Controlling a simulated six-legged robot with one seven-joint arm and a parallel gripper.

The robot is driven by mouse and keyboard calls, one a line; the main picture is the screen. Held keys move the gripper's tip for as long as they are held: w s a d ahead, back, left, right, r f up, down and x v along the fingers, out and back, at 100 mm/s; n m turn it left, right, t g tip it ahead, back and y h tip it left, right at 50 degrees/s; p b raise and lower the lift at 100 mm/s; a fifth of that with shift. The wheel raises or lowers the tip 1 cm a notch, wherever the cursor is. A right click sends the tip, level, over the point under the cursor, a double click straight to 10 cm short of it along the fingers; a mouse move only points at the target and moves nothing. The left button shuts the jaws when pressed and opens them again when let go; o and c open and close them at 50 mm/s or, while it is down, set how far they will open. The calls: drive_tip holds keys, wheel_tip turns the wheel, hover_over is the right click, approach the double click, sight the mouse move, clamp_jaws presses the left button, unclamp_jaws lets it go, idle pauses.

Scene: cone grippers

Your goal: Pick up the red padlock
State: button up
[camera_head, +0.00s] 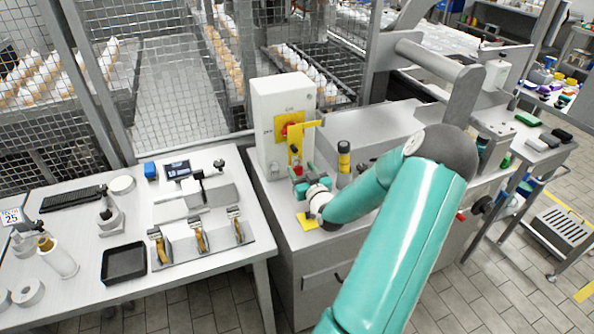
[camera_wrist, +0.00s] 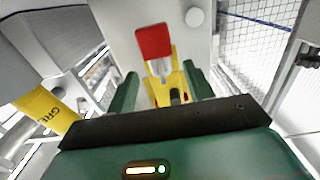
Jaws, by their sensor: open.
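The red padlock (camera_wrist: 154,43) shows in the wrist view with its grey shackle meeting a yellow part (camera_wrist: 163,92). In the head view a small red patch that looks like it (camera_head: 297,170) sits below the yellow piece on the white control box (camera_head: 270,105), partly hidden by my gripper. My gripper (camera_head: 304,178) is open in front of the box. In the wrist view its green fingers (camera_wrist: 160,80) stand on either side of the shackle and yellow part, with the red body above the gap. I cannot tell whether they touch it.
A yellow-and-black can (camera_head: 343,158) stands right of my gripper; its yellow label shows left in the wrist view (camera_wrist: 45,107). A yellow patch (camera_head: 308,220) lies on the cabinet top below. The left table (camera_head: 120,220) holds a black tray (camera_head: 124,263) and fixtures. Wire mesh stands behind.

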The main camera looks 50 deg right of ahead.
drive_tip(key=shift+x, duration=0.85)
drive_tip(key=c, duration=1.1)
drive_tip(key=shift+r, duration=0.15)
